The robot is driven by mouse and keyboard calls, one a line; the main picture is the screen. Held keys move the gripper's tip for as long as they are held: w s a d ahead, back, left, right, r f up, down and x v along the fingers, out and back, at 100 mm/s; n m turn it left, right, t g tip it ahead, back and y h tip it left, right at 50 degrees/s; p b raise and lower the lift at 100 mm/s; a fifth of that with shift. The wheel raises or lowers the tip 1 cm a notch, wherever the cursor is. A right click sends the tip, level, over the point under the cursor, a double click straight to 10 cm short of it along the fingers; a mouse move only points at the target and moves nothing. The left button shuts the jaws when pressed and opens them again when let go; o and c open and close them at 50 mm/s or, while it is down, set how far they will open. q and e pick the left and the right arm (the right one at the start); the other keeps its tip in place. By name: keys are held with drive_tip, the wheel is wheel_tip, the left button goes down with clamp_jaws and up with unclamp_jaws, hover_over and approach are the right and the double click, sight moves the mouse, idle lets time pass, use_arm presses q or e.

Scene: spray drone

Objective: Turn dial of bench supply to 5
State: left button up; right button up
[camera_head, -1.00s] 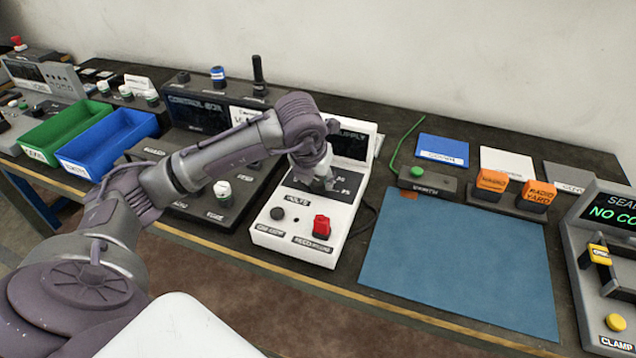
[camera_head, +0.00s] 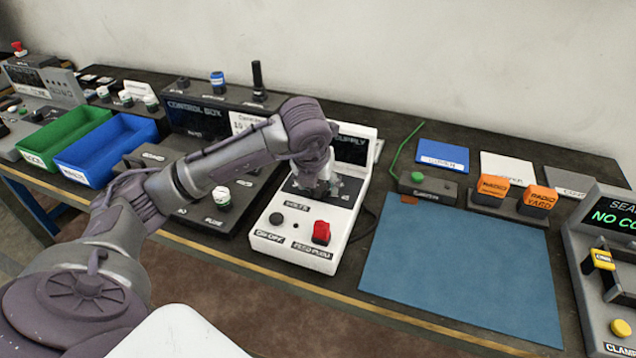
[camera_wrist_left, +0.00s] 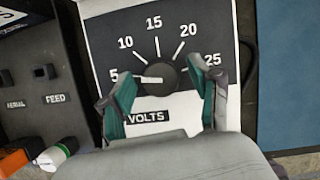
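The bench supply (camera_head: 293,247) is a white box with a dark dial panel, standing on the bench in the head view. Its round black dial (camera_wrist_left: 164,78) shows in the left wrist view. A white line on the dial points left, about in line with the 5 mark (camera_wrist_left: 113,75). My left gripper (camera_head: 317,190) is over the dial panel and hides the dial in the head view. In the left wrist view the gripper (camera_wrist_left: 166,92) is open, with one finger on each side of the dial; I cannot tell whether they touch it. My right gripper is not in view.
The supply's red switch (camera_head: 321,232) and black button (camera_head: 276,218) are just in front of the gripper. A control box (camera_head: 205,115) stands at left behind my arm. A blue mat (camera_head: 460,270) lies clear to the right.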

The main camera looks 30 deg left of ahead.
use_arm(q)
drive_tip(key=v, duration=1.2)
idle(0.5)
